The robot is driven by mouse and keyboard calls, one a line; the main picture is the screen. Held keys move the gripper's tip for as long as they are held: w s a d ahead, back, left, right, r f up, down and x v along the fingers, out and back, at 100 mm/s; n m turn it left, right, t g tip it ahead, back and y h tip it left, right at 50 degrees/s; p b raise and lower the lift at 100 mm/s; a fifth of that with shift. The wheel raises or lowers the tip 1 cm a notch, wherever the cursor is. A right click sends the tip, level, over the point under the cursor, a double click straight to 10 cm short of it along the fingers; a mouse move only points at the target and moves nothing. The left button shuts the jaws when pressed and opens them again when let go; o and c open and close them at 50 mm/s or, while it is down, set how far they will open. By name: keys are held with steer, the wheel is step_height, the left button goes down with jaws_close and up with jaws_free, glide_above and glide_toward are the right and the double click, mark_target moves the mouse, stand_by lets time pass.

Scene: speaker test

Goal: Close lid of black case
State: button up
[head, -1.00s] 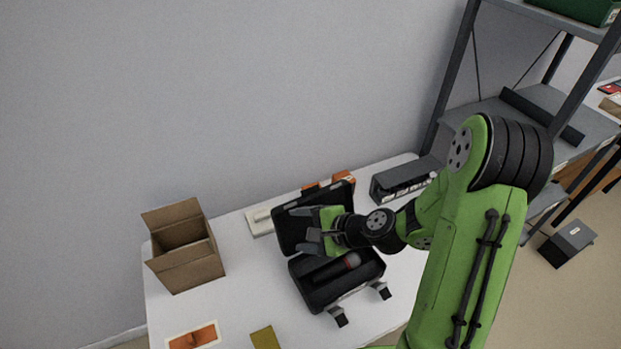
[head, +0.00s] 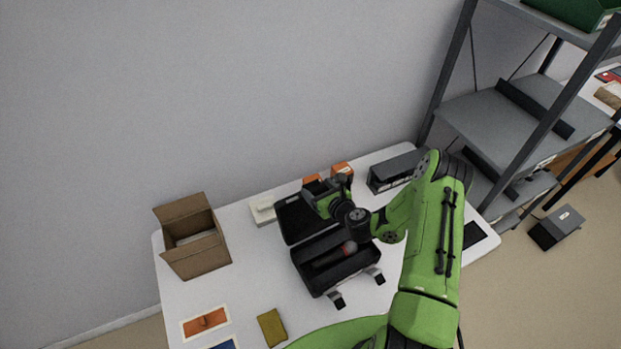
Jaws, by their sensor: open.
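The black case (head: 322,283) stands open on the white table, with its two latches toward the front. Its lid (head: 291,221) is tipped back toward the wall. A dark microphone (head: 334,254) with a reddish band lies inside the case. My gripper (head: 326,190) is above and behind the lid, at its right upper part. It is open and holds nothing that I can see. My arm covers the right part of the lid, and I cannot tell whether the fingers touch it.
An open cardboard box (head: 196,258) stands at the left. A white item (head: 263,209), orange boxes (head: 342,169) and a dark grey box (head: 394,171) line the back. A yellow item (head: 271,327) and an orange picture card (head: 205,321) lie in front. A metal shelf (head: 526,108) stands at the right.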

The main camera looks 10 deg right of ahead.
mark_target(311, 183)
steer(key=x, duration=0.5)
steer(key=shift+w+f+p, duration=0.15)
steer(key=shift+w+p, duration=0.15)
